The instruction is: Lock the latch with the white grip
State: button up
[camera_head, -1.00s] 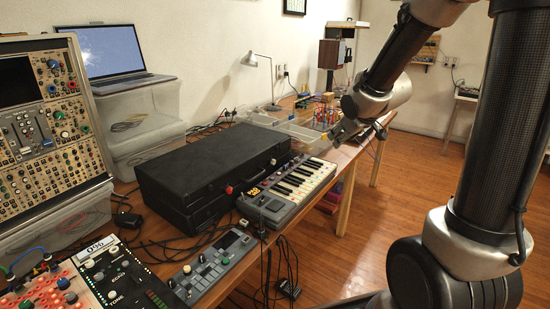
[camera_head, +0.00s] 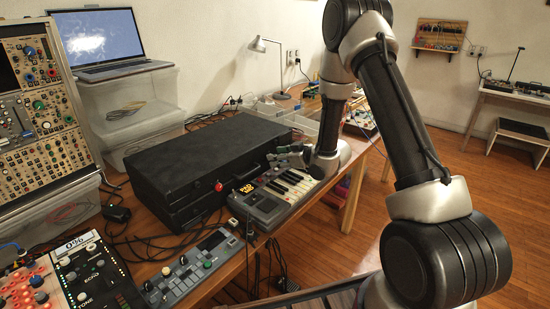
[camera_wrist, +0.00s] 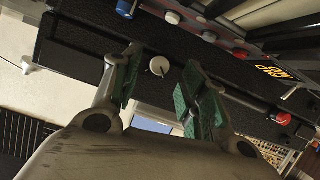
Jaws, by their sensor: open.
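The black case (camera_head: 190,165) lies closed on the workbench. In the wrist view its dark front side (camera_wrist: 75,50) runs across the picture. The round white grip (camera_wrist: 159,66) of a latch shows there between my two green-padded fingers, with a gap on both sides. Whether that latch is locked cannot be told. A red grip (camera_wrist: 283,118) sits further right on the same case; it also shows in the head view (camera_head: 218,187). My gripper (camera_head: 290,156) is open and empty at the case's far front corner. It hides the white grip in the head view.
A small keyboard (camera_head: 275,195) stands close along the case's front, below my gripper. A grey control box (camera_head: 190,267) and cables lie nearer. Clear trays (camera_head: 290,118) and a lamp (camera_head: 260,45) stand behind. The wooden floor (camera_head: 410,170) right of the bench shows free room.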

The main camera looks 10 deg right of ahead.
jog(key=shift+x, duration=1.15)
jog(key=shift+c, duration=0.3)
grip_shut()
